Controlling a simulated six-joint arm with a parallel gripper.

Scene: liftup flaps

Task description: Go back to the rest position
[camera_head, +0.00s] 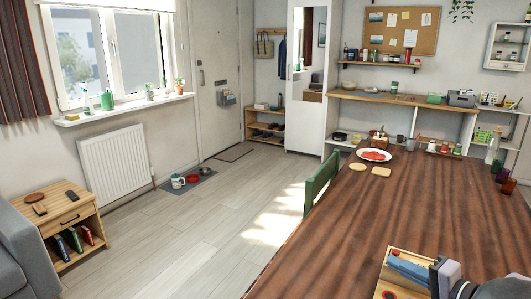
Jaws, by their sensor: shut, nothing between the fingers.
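A light wooden box (387,290) stands on the near right part of the table, cut off by the bottom edge of the view. A blue piece (408,268) lies slanted at its top. A small red spot shows on the box near the bottom edge. A dark grey part of my own arm shows in the bottom right corner, just right of the box, and hides the box's right side. I cannot make out any gripper fingers. Whether the arm touches the box cannot be told.
The brown wooden table (345,225) is bare in its middle.

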